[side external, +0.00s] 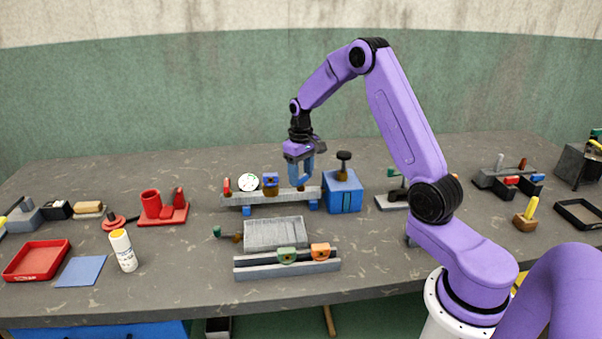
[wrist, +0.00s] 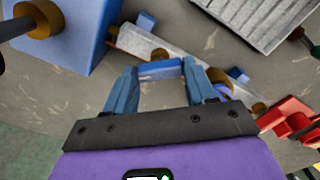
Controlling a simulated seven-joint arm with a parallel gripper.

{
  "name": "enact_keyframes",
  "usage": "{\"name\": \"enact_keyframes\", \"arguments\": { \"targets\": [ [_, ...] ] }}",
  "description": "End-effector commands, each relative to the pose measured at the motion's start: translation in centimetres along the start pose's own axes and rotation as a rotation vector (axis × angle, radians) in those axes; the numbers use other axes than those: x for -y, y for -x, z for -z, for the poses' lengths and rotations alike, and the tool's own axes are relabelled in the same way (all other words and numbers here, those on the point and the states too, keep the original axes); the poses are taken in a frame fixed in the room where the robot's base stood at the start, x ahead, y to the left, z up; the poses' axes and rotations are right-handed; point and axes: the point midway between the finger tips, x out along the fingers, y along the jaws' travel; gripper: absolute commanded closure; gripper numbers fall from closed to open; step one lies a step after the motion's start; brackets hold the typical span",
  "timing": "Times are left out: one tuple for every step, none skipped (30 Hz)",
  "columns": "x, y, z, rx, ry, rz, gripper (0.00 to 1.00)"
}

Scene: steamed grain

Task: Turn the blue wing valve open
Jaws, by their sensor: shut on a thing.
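The blue wing valve (wrist: 160,68) shows in the wrist view as a flat blue bar between my two fingertips, with a brass stem (wrist: 159,54) beside it. My gripper (side external: 300,183) is shut on the wing, with one finger at each end. It points down over the right part of the grey pipe bar (side external: 240,199), which rests on blue feet. In the side view my fingers hide most of the wing. How far the valve is turned cannot be told.
Right of the valve is a blue box (side external: 343,193) with a black knob. To the left on the bar are a blue-topped brass fitting (side external: 270,184), a white gauge (side external: 248,182) and a red piece (side external: 227,187). A grey ribbed block (side external: 274,234) lies in front.

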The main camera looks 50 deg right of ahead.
Motion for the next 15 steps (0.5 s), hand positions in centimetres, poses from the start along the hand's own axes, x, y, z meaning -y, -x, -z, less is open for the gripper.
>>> {"name": "enact_keyframes", "arguments": {
  "targets": [
    [0.10,0.09,0.06,-0.002,-0.042,0.000,0.75],
    [0.06,0.09,0.05,-0.002,-0.071,0.000,0.75],
    [0.07,0.09,0.06,-0.002,-0.109,0.000,0.75],
    [0.10,0.09,0.06,-0.002,-0.137,0.000,0.75],
    [0.07,0.09,0.06,-0.002,-0.166,0.000,0.75],
    [0.06,0.09,0.06,-0.002,-0.204,0.000,0.75],
    [0.07,0.09,0.07,-0.002,-0.231,0.000,0.75],
    [0.07,0.10,0.07,-0.002,-0.259,0.000,0.75],
    [0.07,0.10,0.07,-0.002,-0.295,0.000,0.75],
    [0.05,0.10,0.07,-0.002,-0.321,0.000,0.75],
    [0.04,0.10,0.07,-0.003,-0.347,0.000,0.75],
    [0.07,0.10,0.08,-0.003,-0.380,0.000,0.75],
    [0.07,0.10,0.08,-0.003,-0.404,0.000,0.75],
    [0.04,0.11,0.08,-0.003,-0.428,0.000,0.75],
    [0.02,0.11,0.08,-0.003,-0.458,0.000,0.75]
  ]
}}
